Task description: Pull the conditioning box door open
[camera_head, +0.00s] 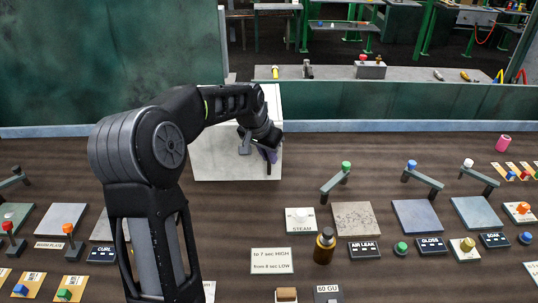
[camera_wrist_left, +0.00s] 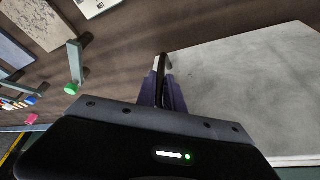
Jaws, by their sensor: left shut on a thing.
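The conditioning box door looks like a pale grey panel (camera_head: 220,160) at the back middle of the bench in the head view, partly hidden by my left arm. It fills the right of the left wrist view (camera_wrist_left: 245,85). A dark upright handle (camera_wrist_left: 160,62) stands at the panel's edge. My left gripper (camera_head: 268,160) is at the panel's right side, and its purple fingers are shut on the handle, one on each side (camera_wrist_left: 162,88). I cannot tell how far the door stands open. My right gripper is not in view.
Small levers with coloured knobs, including a green one (camera_head: 346,165), stand right of the panel. A brown bottle (camera_head: 325,246), a white sign (camera_head: 285,260) and labelled plates lie nearer. A low green wall (camera_head: 400,105) runs behind. Bare brown bench lies just right of the panel.

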